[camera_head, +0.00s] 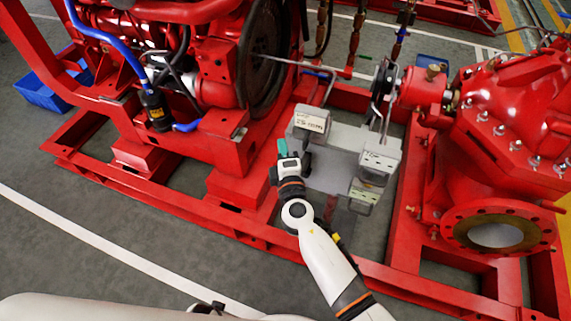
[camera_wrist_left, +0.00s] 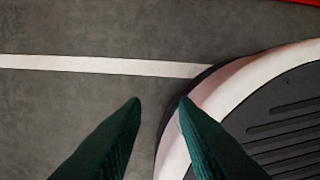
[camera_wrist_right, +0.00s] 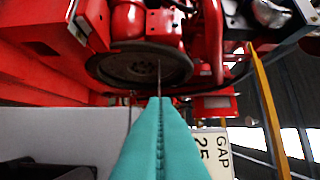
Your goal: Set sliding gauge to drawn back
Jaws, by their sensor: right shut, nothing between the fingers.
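A grey gauge fixture (camera_head: 335,165) sits inside the red frame, between the engine and the pump. A pale block with a printed label (camera_head: 309,121) stands at its left end, and a second pale block (camera_head: 380,158) stands at its right. I cannot tell which part slides. My right gripper (camera_head: 282,147) is shut and empty, just left of and below the left block. In the right wrist view its teal fingers (camera_wrist_right: 160,104) meet, beside a plate reading "GAP 25" (camera_wrist_right: 217,152). My left gripper (camera_wrist_left: 160,101) is open and empty over the floor.
The red engine with its flywheel (camera_head: 264,60) is at the left and back. The red pump (camera_head: 510,120) with an open flange stands at the right. Red frame rails (camera_head: 180,200) surround the fixture. A blue crate (camera_head: 45,90) lies at far left.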

